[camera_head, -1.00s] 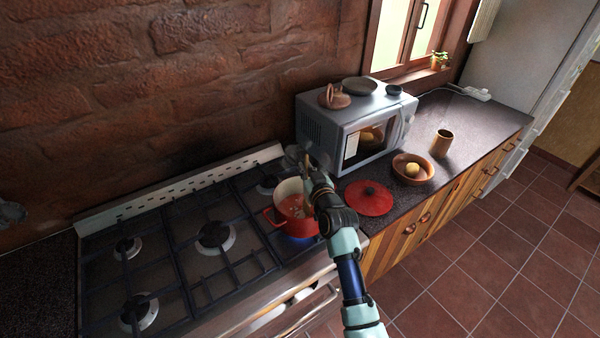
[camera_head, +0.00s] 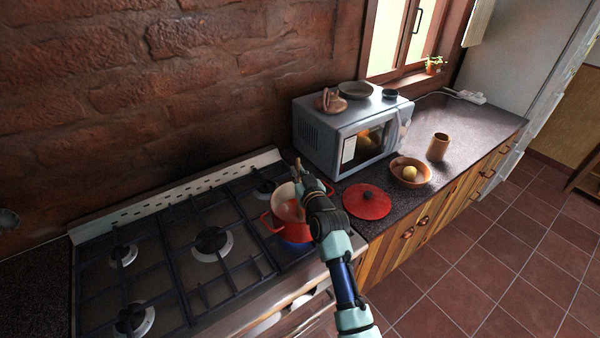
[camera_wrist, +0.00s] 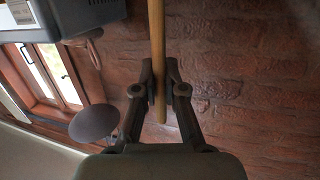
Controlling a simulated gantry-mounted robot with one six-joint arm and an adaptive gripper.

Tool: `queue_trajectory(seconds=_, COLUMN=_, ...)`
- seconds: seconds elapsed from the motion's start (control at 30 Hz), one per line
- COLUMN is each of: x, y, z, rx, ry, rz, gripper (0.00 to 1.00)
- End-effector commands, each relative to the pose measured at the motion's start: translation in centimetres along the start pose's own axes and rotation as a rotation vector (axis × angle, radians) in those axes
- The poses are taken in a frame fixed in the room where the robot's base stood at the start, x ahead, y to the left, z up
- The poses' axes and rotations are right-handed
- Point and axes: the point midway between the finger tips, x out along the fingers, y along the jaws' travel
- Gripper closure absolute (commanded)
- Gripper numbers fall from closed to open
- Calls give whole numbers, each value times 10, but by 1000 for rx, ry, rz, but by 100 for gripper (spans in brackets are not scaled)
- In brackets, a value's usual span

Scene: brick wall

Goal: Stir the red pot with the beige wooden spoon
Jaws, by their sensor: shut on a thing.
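The red pot (camera_head: 270,223) stands on the right front burner of the stove in the head view. My gripper (camera_wrist: 159,90) is shut on the beige wooden spoon (camera_wrist: 157,35), whose handle runs between the fingers in the wrist view. In the head view the spoon (camera_head: 298,170) rises above the pot's rim, and my gripper and arm cover the pot's right side. The spoon's lower end is hidden from clear view, so I cannot tell how deep it is in the pot.
A red lid (camera_head: 367,201) lies on the counter right of the pot. A microwave (camera_head: 345,130) stands behind it. A brown bowl (camera_head: 396,174) with a round yellowish thing and a brown mug (camera_head: 438,147) stand further right. The stove's left burners (camera_head: 212,243) are free.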

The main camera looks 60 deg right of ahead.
Motion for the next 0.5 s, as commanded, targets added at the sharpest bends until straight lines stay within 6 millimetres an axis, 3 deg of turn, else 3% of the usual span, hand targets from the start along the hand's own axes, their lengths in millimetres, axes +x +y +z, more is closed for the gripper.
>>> queue_trajectory(seconds=0.27, x=0, y=0, z=-3, rx=0, ry=0, rz=0, gripper=100)
queue_trajectory(seconds=0.5, x=-3, y=0, z=-26, rx=0, ry=1, rz=0, gripper=100)
